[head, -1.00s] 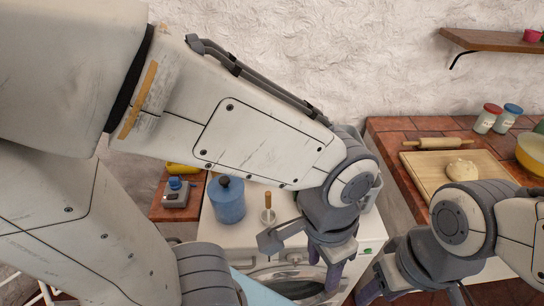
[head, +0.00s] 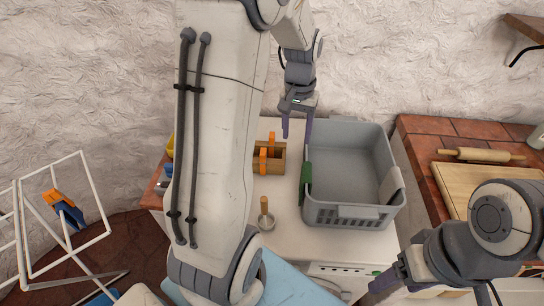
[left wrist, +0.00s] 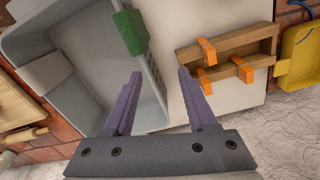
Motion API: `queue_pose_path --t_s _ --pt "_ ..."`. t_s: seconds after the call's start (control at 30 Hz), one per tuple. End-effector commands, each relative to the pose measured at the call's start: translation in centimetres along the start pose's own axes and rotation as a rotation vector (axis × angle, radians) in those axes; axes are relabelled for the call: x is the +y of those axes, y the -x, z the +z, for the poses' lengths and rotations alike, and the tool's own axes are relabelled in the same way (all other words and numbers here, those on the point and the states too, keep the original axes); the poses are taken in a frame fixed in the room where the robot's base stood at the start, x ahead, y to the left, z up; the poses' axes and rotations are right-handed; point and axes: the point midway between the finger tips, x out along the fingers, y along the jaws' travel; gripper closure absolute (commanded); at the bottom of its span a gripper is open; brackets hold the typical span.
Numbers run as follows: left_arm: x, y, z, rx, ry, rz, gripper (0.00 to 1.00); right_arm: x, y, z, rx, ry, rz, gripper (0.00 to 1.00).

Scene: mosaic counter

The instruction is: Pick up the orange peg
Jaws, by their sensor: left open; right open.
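Orange pegs (head: 271,141) show on a small wooden box (head: 278,166) on the white washing-machine top. In the left wrist view, orange pieces (left wrist: 207,50) straddle the box's wooden edges (left wrist: 260,35), and another orange piece (left wrist: 243,69) is beside them. My left gripper (head: 297,128) is open and empty, pointing down between the wooden box and a grey basket. Its purple fingers (left wrist: 160,74) are apart from the pegs in the wrist view, with the pegs to the right. My right gripper (head: 385,284) is open and empty at the lower right.
The grey basket (head: 350,212), with a green item (head: 306,185) on its left rim, stands right of the box. A small pot with a wooden handle (head: 264,204) stands in front. A white wire rack (head: 25,240) is at the left. A rolling pin (head: 482,155) lies at right.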

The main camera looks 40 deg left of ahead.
Motion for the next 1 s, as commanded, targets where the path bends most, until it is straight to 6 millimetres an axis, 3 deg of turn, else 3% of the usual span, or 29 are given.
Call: queue_pose_path --t_s 0.03,0.1,0.2,0.3,0.7,1.0 --pt "-3.3 -1.3 -1.2 -0.006 0.080 -0.005 0.43 0.0 -0.5 0.0 0.000 0.000 0.000 0.31" --pt "-6.5 -2.2 -2.1 -0.008 0.154 -0.010 0.43 0.1 -0.8 0.0 0.000 0.000 0.000 0.31" --pt "-9.8 -3.1 -2.7 -0.010 0.224 -0.015 0.43 0.1 -0.9 0.0 0.000 0.000 0.000 0.31" --pt "-11.3 -3.8 -2.9 -0.012 0.256 -0.017 0.43 0.1 -0.9 0.0 0.000 0.000 0.000 0.31" --pt "-11.5 -8.7 -2.8 -0.012 0.261 -0.017 0.43 0.0 -0.2 0.0 0.000 0.000 0.000 0.31" --pt "-10.6 -12.3 -2.2 -0.016 0.259 -0.017 0.43 -0.1 1.2 -0.1 0.000 0.000 0.000 0.31"
